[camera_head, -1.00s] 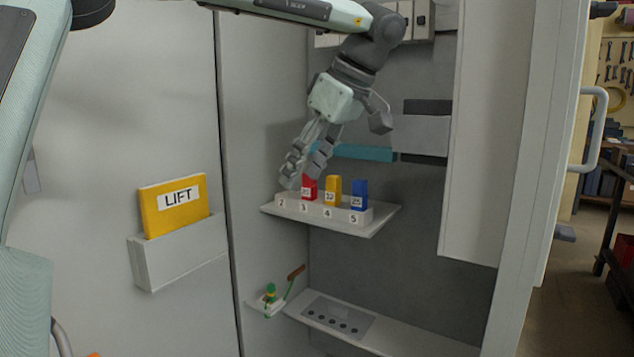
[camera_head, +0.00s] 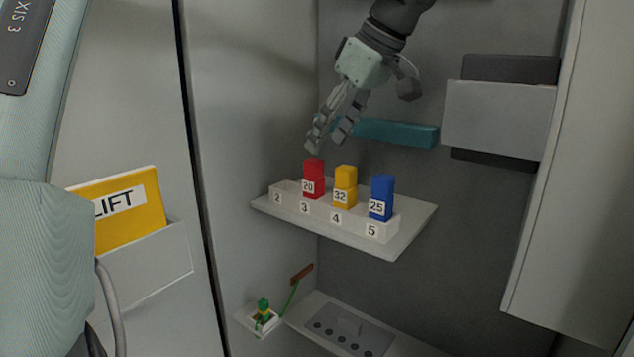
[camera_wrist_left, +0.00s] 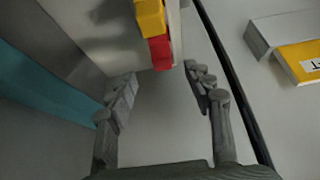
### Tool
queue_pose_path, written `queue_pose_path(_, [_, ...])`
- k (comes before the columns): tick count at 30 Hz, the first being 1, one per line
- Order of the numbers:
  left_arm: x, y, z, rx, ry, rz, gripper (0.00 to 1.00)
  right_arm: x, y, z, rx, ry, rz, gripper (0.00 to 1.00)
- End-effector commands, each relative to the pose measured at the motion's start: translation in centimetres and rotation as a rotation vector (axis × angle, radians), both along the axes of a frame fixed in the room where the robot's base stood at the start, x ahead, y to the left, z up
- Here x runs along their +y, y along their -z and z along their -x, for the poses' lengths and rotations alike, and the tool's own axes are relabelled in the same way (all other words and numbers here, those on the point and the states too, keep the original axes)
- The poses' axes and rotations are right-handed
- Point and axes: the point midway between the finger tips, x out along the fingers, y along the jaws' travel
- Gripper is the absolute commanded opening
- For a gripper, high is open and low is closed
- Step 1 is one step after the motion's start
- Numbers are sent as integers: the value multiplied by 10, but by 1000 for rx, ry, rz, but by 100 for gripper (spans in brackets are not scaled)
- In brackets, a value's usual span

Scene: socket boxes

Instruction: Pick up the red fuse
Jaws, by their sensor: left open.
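The red fuse (camera_head: 314,179), marked 20, stands upright in slot 3 of a white numbered holder (camera_head: 290,200) on a small shelf. My left gripper (camera_head: 327,145) is open and empty, just above and slightly right of the red fuse's top in the head view. In the left wrist view the red fuse (camera_wrist_left: 160,52) shows ahead, between and beyond the fingers of my left gripper (camera_wrist_left: 165,90). The yellow fuse (camera_head: 345,187) stands in slot 4 and the blue fuse (camera_head: 381,198) in slot 5. My right gripper is not in view.
A teal bar (camera_head: 390,132) sits on the back wall behind my left gripper. A grey box (camera_head: 498,118) juts out at right. Below are a small figure on a ledge (camera_head: 262,318) and a panel with holes (camera_head: 345,330). A yellow LIFT folder (camera_head: 120,208) is at left.

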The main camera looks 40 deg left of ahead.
Motion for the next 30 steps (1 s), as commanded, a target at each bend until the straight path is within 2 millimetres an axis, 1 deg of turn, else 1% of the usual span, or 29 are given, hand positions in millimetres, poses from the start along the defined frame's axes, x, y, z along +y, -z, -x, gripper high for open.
queue_pose_path(1, [3, 6, 1, 2, -1, -1, 52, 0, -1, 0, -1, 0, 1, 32])
queue_pose_path(5, [11, 18, 2, 1, 0, -1, 52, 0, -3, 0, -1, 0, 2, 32])
queue_pose_path(12, [29, 47, 5, 1, 0, 0, 52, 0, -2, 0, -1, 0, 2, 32])
queue_pose_path(16, [33, 54, 6, 0, 0, 1, 52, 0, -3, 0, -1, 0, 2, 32])
queue_pose_path(22, [33, 54, 6, 0, 0, 1, 52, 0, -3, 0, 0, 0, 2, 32])
queue_pose_path(30, [33, 54, 6, 0, 0, 1, 18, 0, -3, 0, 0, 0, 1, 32])
